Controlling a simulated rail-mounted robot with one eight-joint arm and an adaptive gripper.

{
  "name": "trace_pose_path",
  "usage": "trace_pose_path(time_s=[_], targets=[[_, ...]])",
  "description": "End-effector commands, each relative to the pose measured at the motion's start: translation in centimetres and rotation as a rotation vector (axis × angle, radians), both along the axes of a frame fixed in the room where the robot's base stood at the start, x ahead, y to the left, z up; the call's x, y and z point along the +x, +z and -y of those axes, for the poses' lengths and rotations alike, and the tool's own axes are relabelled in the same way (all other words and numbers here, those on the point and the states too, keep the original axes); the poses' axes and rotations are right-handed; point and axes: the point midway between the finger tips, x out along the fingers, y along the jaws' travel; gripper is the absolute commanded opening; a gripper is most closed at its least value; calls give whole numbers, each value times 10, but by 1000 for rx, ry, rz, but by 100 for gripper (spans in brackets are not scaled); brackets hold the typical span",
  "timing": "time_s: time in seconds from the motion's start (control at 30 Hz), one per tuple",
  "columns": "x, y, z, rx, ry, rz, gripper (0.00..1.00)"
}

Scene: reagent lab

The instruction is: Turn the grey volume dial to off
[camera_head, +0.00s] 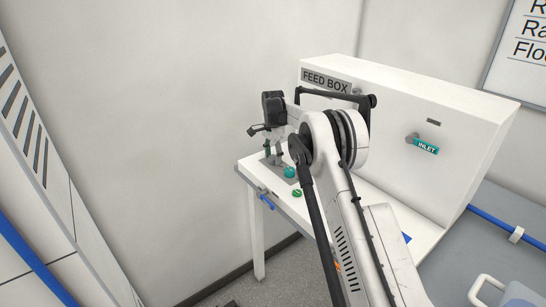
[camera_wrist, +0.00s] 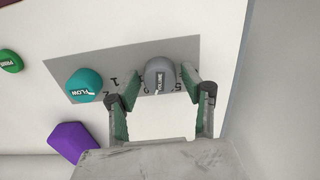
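The grey volume dial (camera_wrist: 158,71) sits on a grey panel (camera_wrist: 118,62) with printed numbers around it. A white pointer mark shows on its near side; the dial's lettering is too small to read surely. My gripper (camera_wrist: 158,84) is open, with one fingertip on each side of the dial. A gap shows at the left finger; the right fingertip is very close, and I cannot tell if it touches. In the head view my gripper (camera_head: 272,150) is over the table's far left end, and the grey dial is hidden or too small to make out.
A teal FLOW dial (camera_wrist: 85,84) is left of the grey dial, with a green knob (camera_wrist: 11,61) farther left and a purple block (camera_wrist: 73,142) below. The white feed box (camera_head: 430,125) with a teal INLET handle (camera_head: 424,146) stands right of my arm.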

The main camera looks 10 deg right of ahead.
Motion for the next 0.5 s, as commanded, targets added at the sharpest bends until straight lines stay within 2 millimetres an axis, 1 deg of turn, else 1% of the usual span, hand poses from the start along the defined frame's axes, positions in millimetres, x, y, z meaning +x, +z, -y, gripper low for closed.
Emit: trace_pose_path(time_s=[0.03, 0.23, 0.27, 0.5], targets=[[0, 0, 0, 0, 0, 0, 34], [0, 0, 0, 0, 0, 0, 8], [0, 0, 0, 0, 0, 0, 7], [0, -1, 0, 0, 27, 0, 7]])
